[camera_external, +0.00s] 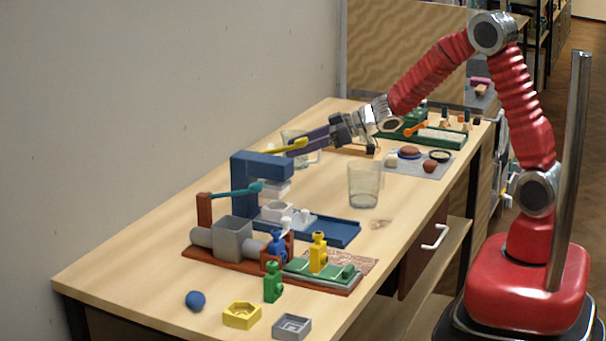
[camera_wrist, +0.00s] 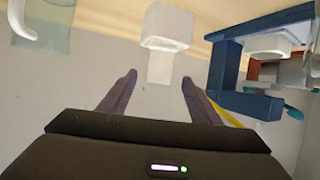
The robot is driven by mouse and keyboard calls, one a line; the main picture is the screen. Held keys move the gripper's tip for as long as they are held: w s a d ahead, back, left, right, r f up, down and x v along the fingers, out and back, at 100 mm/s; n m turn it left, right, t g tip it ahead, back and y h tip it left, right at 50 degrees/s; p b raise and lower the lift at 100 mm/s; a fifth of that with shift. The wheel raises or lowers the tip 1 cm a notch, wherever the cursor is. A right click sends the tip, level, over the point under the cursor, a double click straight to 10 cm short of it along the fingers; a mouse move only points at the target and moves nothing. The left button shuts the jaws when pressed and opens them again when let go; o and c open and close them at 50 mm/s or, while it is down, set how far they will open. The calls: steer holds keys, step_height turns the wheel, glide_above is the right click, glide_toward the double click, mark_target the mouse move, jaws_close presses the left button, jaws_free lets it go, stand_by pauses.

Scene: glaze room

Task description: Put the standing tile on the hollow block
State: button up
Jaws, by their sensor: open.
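A white hollow block (camera_wrist: 172,24) stands on the table beside the blue press in the wrist view. It shows partly below the press head in the external view (camera_external: 272,189). A pale upright tile (camera_wrist: 160,68) adjoins the block and appears to stand on it, though the contact is unclear. In the external view the press head hides that area. My gripper (camera_wrist: 159,79) is open, with one purple finger on each side of the tile and a gap to both. My gripper (camera_external: 290,150) also shows behind the press head in the external view.
The blue press (camera_external: 240,178) is close to my fingers, with a yellow bar (camera_external: 283,147) beside them. A handled glass (camera_wrist: 42,25) stands on the other side. Another clear glass (camera_external: 364,185) stands nearer the table's front edge. Several figures and a grey box (camera_external: 234,240) occupy the near end.

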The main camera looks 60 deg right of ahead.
steer(key=shift+r, duration=0.1)
steer(key=s+d+r+m+g+h, duration=0.1)
steer(key=s+d+r+m+h, duration=0.15)
steer(key=s+r+h, duration=0.35)
steer(key=s+d+r+m+g+h, duration=0.1)
steer(key=s+d+r, duration=0.3)
steer(key=s, duration=0.4)
steer(key=s+a+f+g, duration=0.1)
steer(key=s+a, duration=0.1)
steer(key=s, duration=0.6)
steer(key=s+a+f+g+y, duration=0.1)
steer(key=s+a+g, duration=0.1)
steer(key=s, duration=0.7)
steer(key=s+a+f+g+y, duration=0.1)
steer(key=s+a+g, duration=0.1)
steer(key=s, duration=0.6)
steer(key=shift+s+a+f+m, duration=0.15)
steer(key=shift+a+f+m, duration=0.1)
steer(key=shift+a+m, duration=0.35)
steer(key=shift+a, duration=0.1)
